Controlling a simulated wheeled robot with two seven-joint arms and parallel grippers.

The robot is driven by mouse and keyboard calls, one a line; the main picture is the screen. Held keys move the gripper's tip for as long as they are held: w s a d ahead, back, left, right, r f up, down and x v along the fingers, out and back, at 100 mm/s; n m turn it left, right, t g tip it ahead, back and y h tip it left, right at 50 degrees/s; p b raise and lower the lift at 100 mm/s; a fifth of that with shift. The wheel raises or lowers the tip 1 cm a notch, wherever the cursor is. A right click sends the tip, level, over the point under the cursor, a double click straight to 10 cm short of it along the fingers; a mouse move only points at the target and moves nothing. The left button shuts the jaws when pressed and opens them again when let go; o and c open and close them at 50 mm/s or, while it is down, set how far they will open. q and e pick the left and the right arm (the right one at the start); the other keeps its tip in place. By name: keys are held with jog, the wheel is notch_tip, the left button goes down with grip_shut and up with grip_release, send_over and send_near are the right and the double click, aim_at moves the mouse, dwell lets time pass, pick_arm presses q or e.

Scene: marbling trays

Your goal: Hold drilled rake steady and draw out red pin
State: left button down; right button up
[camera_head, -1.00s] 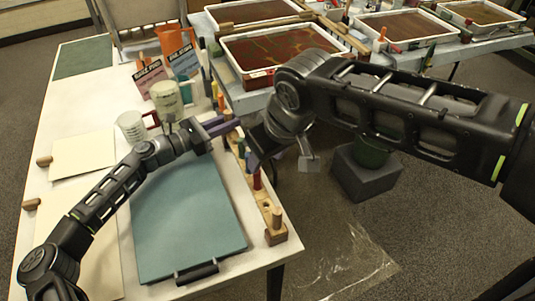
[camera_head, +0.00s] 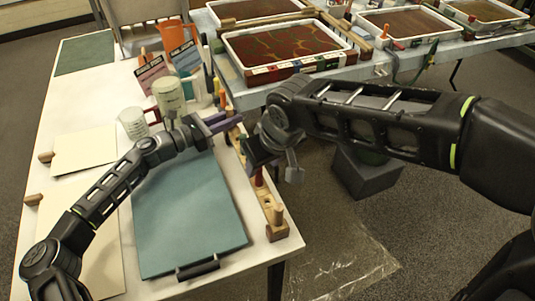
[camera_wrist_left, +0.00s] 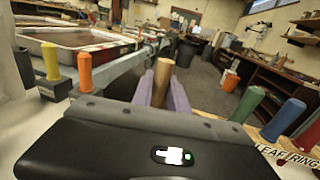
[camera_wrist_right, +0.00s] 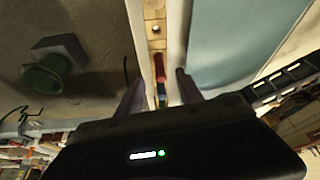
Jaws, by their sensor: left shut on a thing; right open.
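The drilled rake (camera_head: 268,211) is a light wooden bar along the table's right edge, with coloured pins standing in it. The red pin (camera_head: 259,177) is upright in the bar. In the right wrist view the red pin (camera_wrist_right: 160,68) shows between the fingertips of my right gripper (camera_wrist_right: 159,85), which is open; I see no clear contact. My left gripper (camera_head: 228,122) is farther along the rake. In the left wrist view its purple fingers are shut on a plain wooden peg (camera_wrist_left: 163,78), with coloured pins to both sides. The peg's base is hidden.
A teal board (camera_head: 188,220) with a black handle lies beside the rake. A white pot (camera_head: 169,96), a clear jug (camera_head: 133,125) and packets (camera_head: 152,76) stand farther back. Marbling trays (camera_head: 283,72) fill the back table.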

aim_at(260, 169)
jog(key=x, duration=0.6)
grip_shut()
dwell(0.4)
dwell(0.5)
dwell(1.3)
